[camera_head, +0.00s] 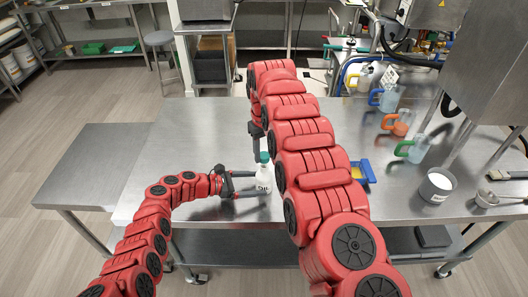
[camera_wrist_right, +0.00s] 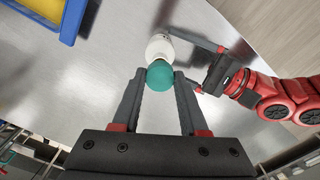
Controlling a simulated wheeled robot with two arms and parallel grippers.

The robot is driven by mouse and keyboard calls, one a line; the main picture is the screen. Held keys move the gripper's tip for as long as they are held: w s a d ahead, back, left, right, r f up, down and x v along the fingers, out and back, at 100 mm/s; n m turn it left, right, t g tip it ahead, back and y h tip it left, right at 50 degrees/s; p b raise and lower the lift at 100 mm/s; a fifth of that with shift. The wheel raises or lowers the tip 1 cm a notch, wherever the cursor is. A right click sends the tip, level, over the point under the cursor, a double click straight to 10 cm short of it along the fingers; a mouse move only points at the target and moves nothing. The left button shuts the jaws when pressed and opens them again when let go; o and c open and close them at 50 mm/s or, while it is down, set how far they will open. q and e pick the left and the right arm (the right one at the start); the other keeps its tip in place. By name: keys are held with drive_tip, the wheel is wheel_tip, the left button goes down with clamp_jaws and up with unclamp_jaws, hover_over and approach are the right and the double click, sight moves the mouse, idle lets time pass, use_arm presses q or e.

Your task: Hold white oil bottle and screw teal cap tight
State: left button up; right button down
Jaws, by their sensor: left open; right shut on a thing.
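The white oil bottle (camera_head: 263,183) stands upright on the steel table with its teal cap (camera_head: 264,157) on top. In the right wrist view the cap (camera_wrist_right: 160,74) sits between the fingertips of my right gripper (camera_wrist_right: 159,79), which is shut on it. The white bottle (camera_wrist_right: 159,46) shows beyond the cap.
A blue bin (camera_head: 366,172) with yellow inside stands right of my right arm. Several coloured-handled jugs, such as a green one (camera_head: 414,149), and a grey cup of white stuff (camera_head: 437,185) stand further right.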

use_arm(q)
drive_tip(key=shift+b+x, duration=0.4)
drive_tip(key=shift+x, duration=0.8)
use_arm(e)
drive_tip(key=shift+w+f, duration=0.1)
drive_tip(key=shift+f, duration=0.55)
use_arm(q)
drive_tip(key=shift+c, duration=0.3)
drive_tip(key=shift+c, duration=1.1)
clamp_jaws()
